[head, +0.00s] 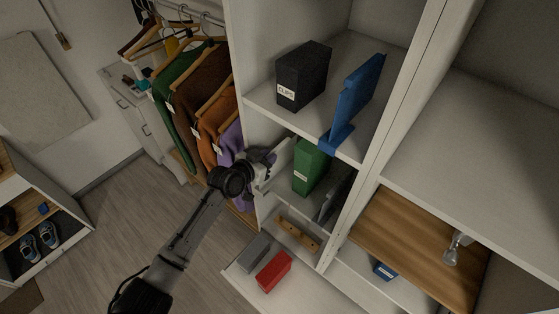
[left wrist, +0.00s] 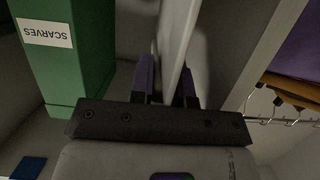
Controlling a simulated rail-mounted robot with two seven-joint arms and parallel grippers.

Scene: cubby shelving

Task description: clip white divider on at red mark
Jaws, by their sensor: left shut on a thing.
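My left gripper (head: 268,170) is at the left side of the middle cubby. In the left wrist view its two fingers (left wrist: 166,84) are shut on a thin white divider (left wrist: 176,40), one finger on each side. The divider (head: 284,154) stands upright in the head view, left of a green box (head: 311,166). The wrist view shows this box (left wrist: 52,55) beside the divider, labelled SCARVES. I cannot make out a red mark on the shelf edge. Whether the divider touches the shelf is hidden. My right gripper is not in view.
Above, a blue divider (head: 358,92) and a black CLIPS box (head: 302,76) stand on a shelf. A dark panel (head: 333,200) is right of the green box. Below lie a red box (head: 273,271), a grey box (head: 253,250) and a wooden piece (head: 297,235). Clothes hang at left.

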